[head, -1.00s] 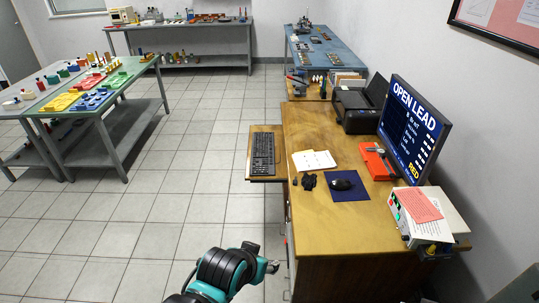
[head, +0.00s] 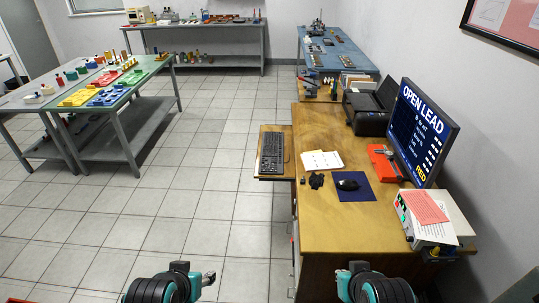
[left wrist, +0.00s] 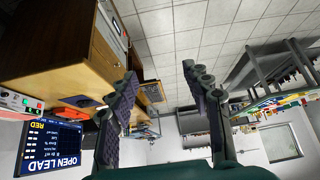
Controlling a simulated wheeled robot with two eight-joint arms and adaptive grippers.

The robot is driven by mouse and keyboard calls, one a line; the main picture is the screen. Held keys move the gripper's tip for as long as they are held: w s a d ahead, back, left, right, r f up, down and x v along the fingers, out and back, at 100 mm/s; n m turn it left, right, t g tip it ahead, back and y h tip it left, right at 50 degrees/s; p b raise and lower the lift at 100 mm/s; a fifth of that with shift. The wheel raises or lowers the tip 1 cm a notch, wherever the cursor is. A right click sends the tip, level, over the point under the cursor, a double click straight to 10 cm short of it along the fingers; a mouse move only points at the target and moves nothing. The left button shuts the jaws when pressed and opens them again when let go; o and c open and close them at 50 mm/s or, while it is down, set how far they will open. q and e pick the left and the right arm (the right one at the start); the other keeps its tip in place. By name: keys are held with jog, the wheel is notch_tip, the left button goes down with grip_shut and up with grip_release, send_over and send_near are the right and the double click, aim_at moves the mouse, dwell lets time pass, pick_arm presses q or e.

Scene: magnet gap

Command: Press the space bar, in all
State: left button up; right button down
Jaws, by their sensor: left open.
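The black keyboard (head: 272,152) lies on a wooden pull-out shelf (head: 268,177) at the left side of the desk. Its long side runs away from me. The space bar is too small to make out. My left gripper (left wrist: 165,78) is open and empty in the left wrist view, its two dark ridged fingers well apart. It is clear of the desk and touches nothing. In the head view only parts of my two arms show at the bottom edge, short of the keyboard. The right gripper's fingers do not show.
The desk (head: 325,220) holds a mouse on a blue mat (head: 362,192), papers (head: 322,161), a printer (head: 370,105), a monitor (head: 421,130) and a white box (head: 433,222). Worktables stand at left and back. The tiled floor (head: 200,200) left of the desk is free.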

pick_arm(q)
grip_shut()
dwell(1.1)
